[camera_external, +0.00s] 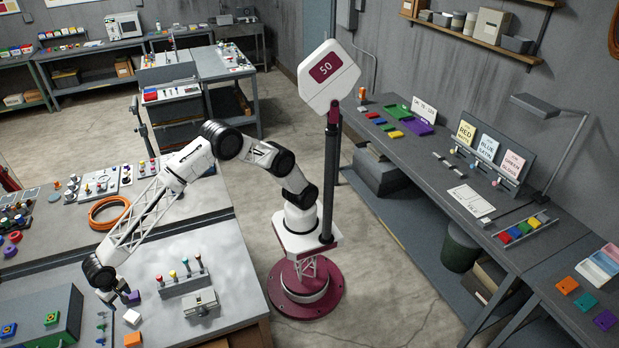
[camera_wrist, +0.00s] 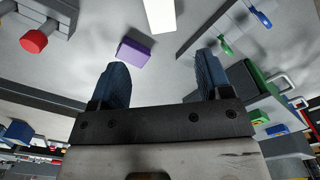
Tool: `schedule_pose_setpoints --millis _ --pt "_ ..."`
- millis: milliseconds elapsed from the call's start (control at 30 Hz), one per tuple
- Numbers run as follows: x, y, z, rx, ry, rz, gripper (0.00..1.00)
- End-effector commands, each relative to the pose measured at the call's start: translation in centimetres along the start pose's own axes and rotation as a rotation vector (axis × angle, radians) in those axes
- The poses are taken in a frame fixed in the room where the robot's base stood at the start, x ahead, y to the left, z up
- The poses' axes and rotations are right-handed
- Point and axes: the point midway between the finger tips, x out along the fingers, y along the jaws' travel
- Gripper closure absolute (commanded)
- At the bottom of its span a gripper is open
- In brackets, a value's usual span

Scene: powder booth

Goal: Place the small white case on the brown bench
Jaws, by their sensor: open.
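A small white block (camera_external: 131,317), likely the white case, lies on the near light-grey bench top (camera_external: 228,262) in the external view. A white shape (camera_wrist: 160,14) at the top of the wrist view appears to be the same piece, cut off by the edge. My gripper (camera_external: 118,297) is low over that bench, just up and left of the white block. In the wrist view its two blue fingers (camera_wrist: 160,66) are apart with nothing between them. No bench top looks plainly brown; the near bench shows a brown wooden side (camera_external: 253,332).
A purple block (camera_external: 132,297) sits beside my gripper, also in the wrist view (camera_wrist: 133,52). An orange block (camera_external: 132,339) lies nearer the camera. A rack of coloured knobs (camera_external: 183,280) and a grey-green box (camera_external: 48,325) flank the spot. Clear bench lies behind the knobs.

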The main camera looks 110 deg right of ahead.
Motion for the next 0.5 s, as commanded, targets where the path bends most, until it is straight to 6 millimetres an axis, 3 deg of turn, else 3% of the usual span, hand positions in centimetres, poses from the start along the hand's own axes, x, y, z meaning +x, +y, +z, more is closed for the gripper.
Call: schedule_pose_setpoints --millis 267,500 --pt "-2.7 2.9 -0.7 -0.030 0.005 -0.011 0.29" --pt "-6.8 8.9 -1.7 -0.092 0.015 -0.027 0.29"
